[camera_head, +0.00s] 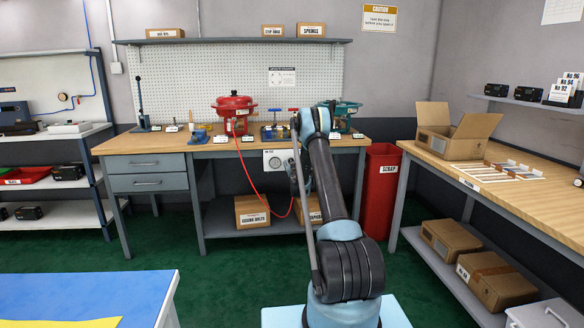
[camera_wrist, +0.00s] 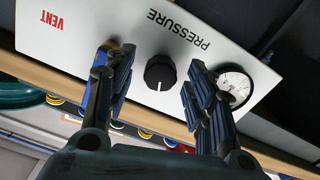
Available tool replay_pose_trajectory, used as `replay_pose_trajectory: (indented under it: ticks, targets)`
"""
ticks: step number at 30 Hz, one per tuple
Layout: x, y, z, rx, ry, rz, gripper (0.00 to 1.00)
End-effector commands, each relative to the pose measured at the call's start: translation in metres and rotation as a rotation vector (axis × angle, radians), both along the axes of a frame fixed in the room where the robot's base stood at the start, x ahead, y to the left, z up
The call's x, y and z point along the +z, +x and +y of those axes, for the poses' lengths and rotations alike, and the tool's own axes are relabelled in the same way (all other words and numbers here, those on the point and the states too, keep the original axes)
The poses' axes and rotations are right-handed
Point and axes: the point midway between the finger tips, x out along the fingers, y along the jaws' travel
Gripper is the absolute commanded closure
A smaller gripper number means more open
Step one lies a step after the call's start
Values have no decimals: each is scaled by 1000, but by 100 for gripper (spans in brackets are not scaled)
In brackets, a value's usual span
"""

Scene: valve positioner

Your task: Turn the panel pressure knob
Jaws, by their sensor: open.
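The white panel (camera_wrist: 75,37) fills the upper part of the wrist view, its lettering upside down. Its black round pressure knob (camera_wrist: 160,72) has a white pointer line and sits near the word PRESSURE. My gripper (camera_wrist: 156,62) is open, one finger on each side of the knob, with visible gaps to it in the picture. Whether the fingertips reach the knob's depth, I cannot tell. The right finger partly covers a round gauge (camera_wrist: 238,84). In the head view the panel (camera_head: 267,153) hangs under the bench's front edge; my arm hides the knob there.
The wooden bench (camera_head: 150,143) runs above the panel. A red hose (camera_head: 247,178) loops down from the red actuator (camera_head: 234,103) in front of the bench. Boxes sit on the lower shelf. A red scrap bin (camera_head: 380,185) stands right of my arm. The green floor is open at left.

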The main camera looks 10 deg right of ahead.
Motion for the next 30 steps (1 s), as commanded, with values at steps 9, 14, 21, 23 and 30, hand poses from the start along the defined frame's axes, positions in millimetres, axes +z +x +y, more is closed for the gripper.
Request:
replay_pose_trajectory:
  ticks: [9, 14, 21, 23, 30]
  targets:
    - [0, -58, -1, -1, 0, 1, 50]
    - [-1, -85, -1, -1, 0, 1, 50]
    - [-1, -107, -2, -2, 0, 0, 50]
    - [-1, -109, -2, -2, 0, 0, 50]
    - [-1, -110, -2, -2, 0, 0, 50]
